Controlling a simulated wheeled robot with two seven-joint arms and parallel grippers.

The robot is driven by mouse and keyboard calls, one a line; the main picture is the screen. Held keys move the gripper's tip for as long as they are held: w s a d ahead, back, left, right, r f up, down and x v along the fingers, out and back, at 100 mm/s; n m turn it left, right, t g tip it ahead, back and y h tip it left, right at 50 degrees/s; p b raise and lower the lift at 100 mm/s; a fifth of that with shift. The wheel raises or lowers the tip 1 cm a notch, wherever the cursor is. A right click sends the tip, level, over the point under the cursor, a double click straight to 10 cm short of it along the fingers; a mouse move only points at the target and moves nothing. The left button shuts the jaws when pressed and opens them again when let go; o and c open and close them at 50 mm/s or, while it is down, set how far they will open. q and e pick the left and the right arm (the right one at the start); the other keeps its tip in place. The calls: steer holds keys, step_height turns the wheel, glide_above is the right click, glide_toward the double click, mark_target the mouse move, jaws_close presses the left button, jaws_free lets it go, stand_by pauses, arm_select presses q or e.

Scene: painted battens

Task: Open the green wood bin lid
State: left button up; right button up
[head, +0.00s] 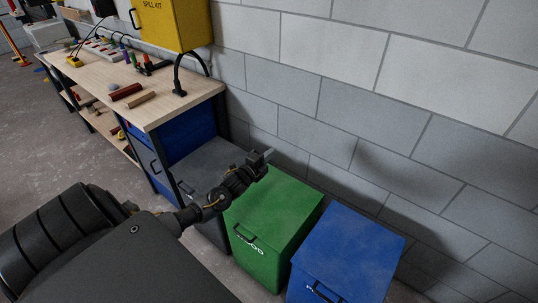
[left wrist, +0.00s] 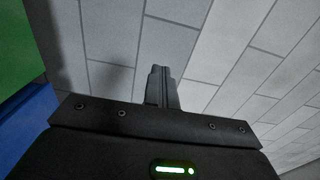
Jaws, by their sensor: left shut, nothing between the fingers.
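The green wood bin (head: 262,262) stands on the floor against the block wall, with white lettering partly readable on its front. Its lid (head: 280,208) lies flat and closed, with a dark handle (head: 243,234) at the front edge. My left gripper (head: 268,155) is above the back left part of the green lid, near the wall. Its fingers (left wrist: 162,85) are shut with nothing between them, and they point toward the wall in the left wrist view. A green surface (left wrist: 15,45) shows at the left edge there. My right gripper is not in view.
A blue bin (head: 350,250) stands right of the green one, and a grey bin (head: 208,165) stands to its left. A wooden workbench (head: 140,105) with tools is at the left, under a yellow spill kit cabinet (head: 175,25). The block wall (head: 330,110) closes the back.

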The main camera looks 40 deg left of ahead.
arm_select(q)
steer(key=o, duration=0.4)
steer(key=shift+s+d+b, duration=0.1)
steer(key=shift+s+b, duration=1.25)
steer(key=shift+s, duration=4.05)
steer(key=shift+c, duration=0.6)
